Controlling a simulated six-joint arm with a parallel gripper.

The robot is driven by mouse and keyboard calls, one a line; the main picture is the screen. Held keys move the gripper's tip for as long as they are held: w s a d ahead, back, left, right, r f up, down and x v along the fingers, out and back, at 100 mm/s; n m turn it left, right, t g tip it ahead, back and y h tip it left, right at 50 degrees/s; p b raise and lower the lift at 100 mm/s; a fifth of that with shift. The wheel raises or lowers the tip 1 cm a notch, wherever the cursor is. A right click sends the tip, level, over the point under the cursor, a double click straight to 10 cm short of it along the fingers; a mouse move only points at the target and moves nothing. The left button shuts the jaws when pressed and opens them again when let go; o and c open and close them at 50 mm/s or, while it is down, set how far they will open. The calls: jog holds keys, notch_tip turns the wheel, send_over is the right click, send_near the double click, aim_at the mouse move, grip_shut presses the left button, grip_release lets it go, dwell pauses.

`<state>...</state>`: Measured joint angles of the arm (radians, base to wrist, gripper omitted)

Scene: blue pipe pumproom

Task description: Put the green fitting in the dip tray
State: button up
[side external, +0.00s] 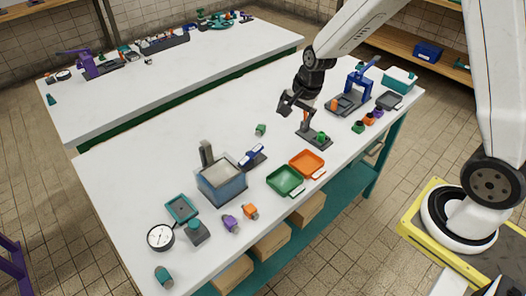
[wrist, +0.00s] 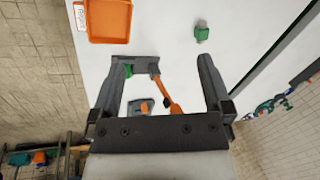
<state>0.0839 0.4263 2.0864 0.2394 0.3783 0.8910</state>
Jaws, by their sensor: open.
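A small green fitting (side external: 260,129) with a greyish end lies on the white table, left of my gripper. It also shows in the wrist view (wrist: 202,33), beyond my right finger. My gripper (side external: 297,106) is open and empty above the table; its two fingers also show in the wrist view (wrist: 163,60). An orange tray (side external: 307,163) and a green tray (side external: 285,181) stand side by side near the front edge. The orange one also shows in the wrist view (wrist: 108,20).
A dark stand (side external: 314,138) with green and orange parts is just below my gripper. A blue press (side external: 358,84) stands at the right. An open tank (side external: 221,184), a gauge (side external: 160,237) and loose fittings occupy the near left. The table's far left is clear.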

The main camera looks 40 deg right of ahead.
jog(key=w+d+f+m, duration=0.3)
jog(key=w+f+m, duration=0.2)
jog(key=w+m, duration=0.4)
jog(key=m+t+y, duration=0.1)
jog(key=m, duration=0.8)
send_near(260, 126)
notch_tip(260, 126, down, 2)
jog(key=shift+w+x, duration=0.25)
jog(key=shift+x, duration=1.2)
jog(key=shift+a+x, duration=0.2)
jog(key=shift+x, duration=2.35)
jog(key=shift+r, duration=0.1)
jog(key=c, duration=1.3)
jog(key=shift+r, duration=0.15)
